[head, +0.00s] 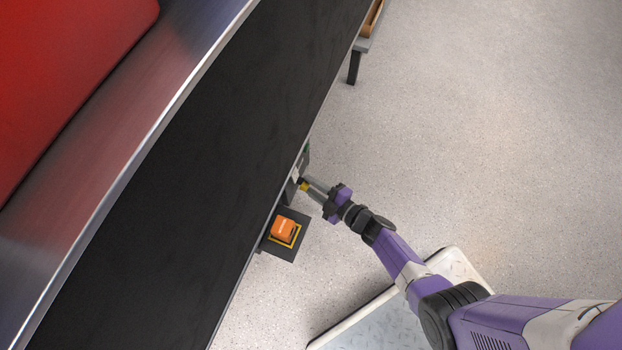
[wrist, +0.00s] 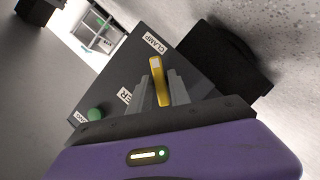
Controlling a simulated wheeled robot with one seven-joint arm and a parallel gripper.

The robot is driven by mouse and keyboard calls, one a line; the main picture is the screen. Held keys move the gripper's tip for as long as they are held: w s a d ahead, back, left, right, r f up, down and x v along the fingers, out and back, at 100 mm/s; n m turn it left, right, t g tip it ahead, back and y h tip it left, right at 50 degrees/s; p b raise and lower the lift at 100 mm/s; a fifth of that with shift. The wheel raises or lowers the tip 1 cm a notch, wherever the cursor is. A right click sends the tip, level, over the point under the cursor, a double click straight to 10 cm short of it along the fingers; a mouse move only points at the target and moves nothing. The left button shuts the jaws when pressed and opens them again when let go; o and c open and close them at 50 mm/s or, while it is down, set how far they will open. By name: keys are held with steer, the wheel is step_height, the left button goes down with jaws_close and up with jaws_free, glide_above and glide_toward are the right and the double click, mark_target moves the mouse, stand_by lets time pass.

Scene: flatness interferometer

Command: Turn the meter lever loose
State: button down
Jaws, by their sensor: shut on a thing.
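The meter lever (wrist: 157,75) is a yellow bar that rises between my fingers in the wrist view. It stands on a dark panel (wrist: 185,68) with a white label reading CLAMP and another label partly hidden by my gripper. My gripper (wrist: 159,92) is shut on the lever, with one grey finger on each side of it. In the head view my gripper (head: 305,188) reaches the side of the black-fronted bench, and a bit of yellow shows at its fingertips. The lever's base is hidden by the fingers.
A green knob (wrist: 95,114) sits on the panel left of my gripper. An orange block (head: 284,229) sits on a dark, yellow-outlined shelf beside the bench (head: 190,170). A small table (head: 362,45) stands farther off. Open speckled floor (head: 480,120) lies to the right.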

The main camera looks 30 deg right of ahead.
steer(key=shift+w+d+r+m+g+y+p, duration=0.1)
steer(key=shift+m+g+y+p, duration=0.7)
steer(key=shift+m, duration=0.95)
steer(key=shift+d+m+g+y+p, duration=0.1)
steer(key=shift+m+g+y+p, duration=0.7)
steer(key=shift+m, duration=0.95)
steer(key=c, duration=1.4)
jaws_free()
steer(key=p+v, duration=0.3)
steer(key=v, duration=0.4)
steer(key=shift+s+d+r+p, duration=0.15)
steer(key=shift+s+r+p, duration=0.1)
steer(key=shift+p, duration=0.15)
